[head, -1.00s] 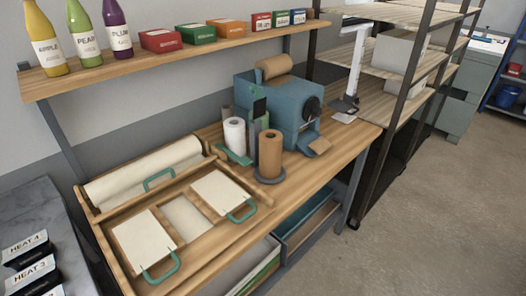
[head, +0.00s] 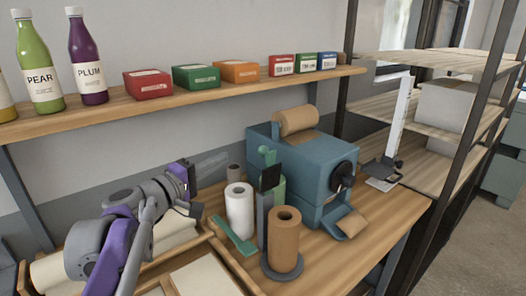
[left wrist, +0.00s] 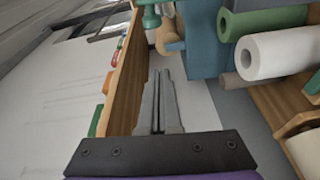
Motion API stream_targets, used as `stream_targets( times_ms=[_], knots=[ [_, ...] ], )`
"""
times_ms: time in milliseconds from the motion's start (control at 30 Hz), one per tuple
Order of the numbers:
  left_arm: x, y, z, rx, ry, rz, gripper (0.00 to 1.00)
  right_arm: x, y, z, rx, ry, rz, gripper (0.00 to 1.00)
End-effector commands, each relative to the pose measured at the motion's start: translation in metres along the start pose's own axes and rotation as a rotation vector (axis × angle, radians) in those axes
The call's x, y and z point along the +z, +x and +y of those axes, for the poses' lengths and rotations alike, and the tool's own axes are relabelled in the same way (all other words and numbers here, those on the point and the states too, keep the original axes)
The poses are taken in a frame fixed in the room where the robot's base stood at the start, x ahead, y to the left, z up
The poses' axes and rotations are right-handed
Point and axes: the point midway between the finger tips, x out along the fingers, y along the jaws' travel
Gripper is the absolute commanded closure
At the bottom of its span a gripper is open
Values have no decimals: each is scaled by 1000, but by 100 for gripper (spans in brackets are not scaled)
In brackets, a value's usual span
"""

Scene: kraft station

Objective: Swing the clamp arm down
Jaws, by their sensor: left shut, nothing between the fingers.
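The green clamp stands upright on the workbench in front of the blue machine (head: 315,160). Its arm (head: 265,170) points up, with a round green knob (head: 265,150) on top and a dark plate beside it. A long green base (head: 235,236) lies at its foot. My left gripper (head: 224,158) is to the left of the clamp arm, at about knob height, apart from it. Its fingers are shut and empty, as the left wrist view also shows (left wrist: 158,85). My right gripper is not in view.
A white roll (head: 239,210) and a brown roll (head: 284,240) stand close around the clamp. A wooden shelf (head: 215,97) with bottles and small boxes runs above. A shelving rack (head: 430,140) stands at the right. The bench's front right is clear.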

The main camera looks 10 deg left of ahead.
Motion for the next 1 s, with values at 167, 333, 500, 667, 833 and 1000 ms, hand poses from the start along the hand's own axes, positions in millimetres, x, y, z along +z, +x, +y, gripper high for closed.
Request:
stream_targets(
  times_ms=[167, 333, 500, 667, 833, 1000],
  knots=[
    [-4, 13, 4, 13, -8, 6, 100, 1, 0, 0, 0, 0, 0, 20],
    [-3, 45, 4, 11, -9, 3, 100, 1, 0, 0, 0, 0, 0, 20],
    [-2, 79, 4, 11, -9, 4, 100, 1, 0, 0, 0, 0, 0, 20],
    [0, 102, 4, 11, -7, 4, 100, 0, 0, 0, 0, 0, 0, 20],
    [23, 91, 4, 11, -8, 6, 100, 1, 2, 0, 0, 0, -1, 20],
    [33, 88, 4, 11, -7, 6, 100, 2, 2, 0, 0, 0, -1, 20]
  ],
)
